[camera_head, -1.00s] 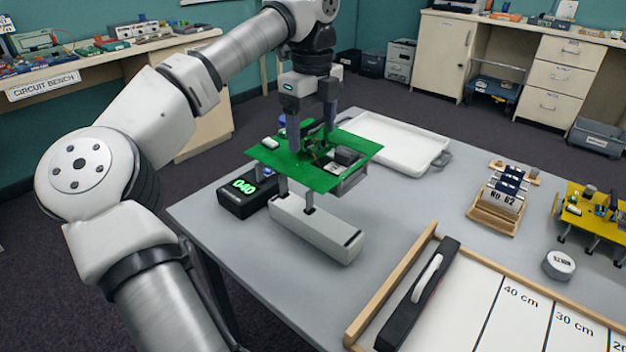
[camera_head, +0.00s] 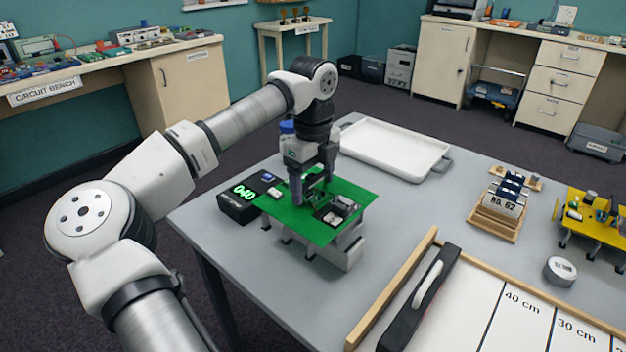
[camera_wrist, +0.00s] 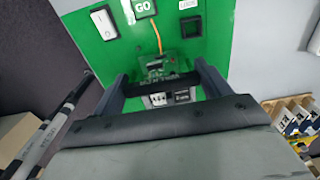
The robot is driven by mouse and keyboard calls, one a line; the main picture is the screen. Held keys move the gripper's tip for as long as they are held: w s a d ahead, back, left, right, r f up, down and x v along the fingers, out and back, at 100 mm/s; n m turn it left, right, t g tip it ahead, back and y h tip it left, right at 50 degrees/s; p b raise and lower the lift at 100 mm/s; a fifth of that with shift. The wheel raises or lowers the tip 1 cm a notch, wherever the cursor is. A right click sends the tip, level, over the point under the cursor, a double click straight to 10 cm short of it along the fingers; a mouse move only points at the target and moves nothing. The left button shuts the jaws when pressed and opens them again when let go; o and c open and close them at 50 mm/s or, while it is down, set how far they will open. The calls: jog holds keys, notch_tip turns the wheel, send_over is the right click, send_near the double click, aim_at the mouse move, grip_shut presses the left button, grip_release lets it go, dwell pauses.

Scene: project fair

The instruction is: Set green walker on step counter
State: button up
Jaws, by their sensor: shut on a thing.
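The green walker (camera_head: 290,211) is a flat green board with electronics on top and short grey legs below. My gripper (camera_head: 312,187) is shut on the raised part at the middle of the board and holds it roughly level. In the wrist view the board (camera_wrist: 210,50) shows a switch and a GO label beyond my fingers. The step counter appears to be the black box (camera_head: 236,209) with glowing green 040 digits, at the board's left. A pale grey block (camera_head: 349,252) is mostly hidden under the board. I cannot tell whether the legs touch anything.
A white tray (camera_head: 440,150) lies behind to the right. A yellow walker (camera_head: 598,222), a NO. 62 flip counter (camera_head: 497,205) and a round tape-like puck (camera_head: 560,271) stand at right. A wood-edged measuring track (camera_head: 395,290) with a black bar fills the front.

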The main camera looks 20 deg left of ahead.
jog(key=shift+f+b, duration=0.5)
jog(key=shift+f, duration=0.1)
jog(key=o, duration=1.1)
jog(key=shift+r, duration=0.1)
notch_tip(320, 180, up, 13)
jog(key=shift+r+p, duration=0.1)
jog(key=shift+p, duration=0.5)
